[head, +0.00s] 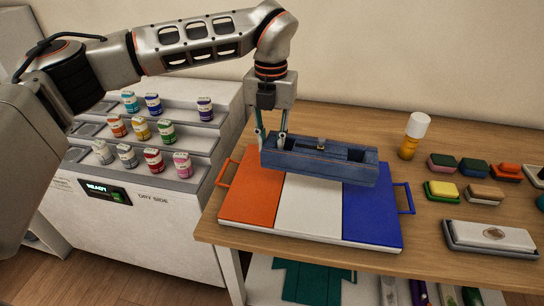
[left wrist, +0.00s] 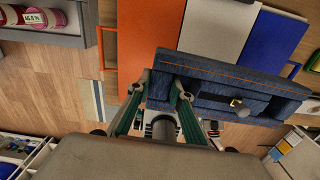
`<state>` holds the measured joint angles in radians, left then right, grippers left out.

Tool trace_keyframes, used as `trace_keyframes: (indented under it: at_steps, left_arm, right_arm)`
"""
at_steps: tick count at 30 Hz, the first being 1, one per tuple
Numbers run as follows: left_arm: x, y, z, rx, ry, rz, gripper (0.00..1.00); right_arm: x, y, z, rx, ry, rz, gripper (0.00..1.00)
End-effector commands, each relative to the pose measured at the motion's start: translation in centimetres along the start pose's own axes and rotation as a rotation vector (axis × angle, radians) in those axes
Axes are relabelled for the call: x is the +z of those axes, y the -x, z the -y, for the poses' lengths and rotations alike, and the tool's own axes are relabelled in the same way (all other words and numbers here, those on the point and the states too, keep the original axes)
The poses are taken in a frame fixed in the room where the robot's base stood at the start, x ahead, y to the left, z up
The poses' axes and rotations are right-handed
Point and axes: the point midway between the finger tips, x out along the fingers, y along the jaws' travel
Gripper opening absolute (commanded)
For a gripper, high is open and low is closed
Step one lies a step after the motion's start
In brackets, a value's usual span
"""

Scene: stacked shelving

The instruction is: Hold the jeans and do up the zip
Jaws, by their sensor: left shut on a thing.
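The jeans (head: 335,170) look like a stiff, box-shaped piece of blue denim with orange stitching. They sit over the three-coloured board. In the left wrist view the denim (left wrist: 215,72) runs rightward from my fingers. A small brass-coloured metal part, seemingly the zip pull (head: 321,144), is near the middle of the top; it also shows in the left wrist view (left wrist: 236,102). My left gripper (head: 271,139) points down at the left end of the jeans, shut on the denim with its fingers (left wrist: 162,86). The zip's teeth are too small to make out. My right gripper is out of view.
The orange, white and blue board (head: 310,215) has side handles and lies on the wooden table (head: 440,205). A white-capped bottle (head: 413,136), several coloured blocks and a grey tray (head: 490,238) stand to the right. A stepped rack (head: 150,140) of small jars is left.

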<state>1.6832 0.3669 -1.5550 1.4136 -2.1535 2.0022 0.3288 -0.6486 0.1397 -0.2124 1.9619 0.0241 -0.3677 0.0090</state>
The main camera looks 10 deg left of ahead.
Motion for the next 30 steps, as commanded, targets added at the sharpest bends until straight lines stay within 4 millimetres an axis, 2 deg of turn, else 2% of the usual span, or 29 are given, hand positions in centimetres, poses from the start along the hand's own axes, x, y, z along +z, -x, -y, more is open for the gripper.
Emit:
trace_keyframes:
  at_steps: [3, 7, 17, 30]
  left_arm:
    - [0.1, 1.3, 0.0, 0.000, 0.000, 0.002, 0.00]
    - [0.0, 1.7, 0.0, 0.000, 0.000, 0.000, 0.00]
    - [0.0, 1.8, 0.0, -0.001, 0.000, 0.001, 0.00]
    - [0.0, 0.7, 0.0, -0.001, 0.000, -0.001, 0.00]
  right_arm:
    - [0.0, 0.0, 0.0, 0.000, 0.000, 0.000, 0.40]
    - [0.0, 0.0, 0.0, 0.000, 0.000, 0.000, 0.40]
    - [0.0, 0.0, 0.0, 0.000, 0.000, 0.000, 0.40]
    - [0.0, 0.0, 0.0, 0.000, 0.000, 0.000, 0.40]
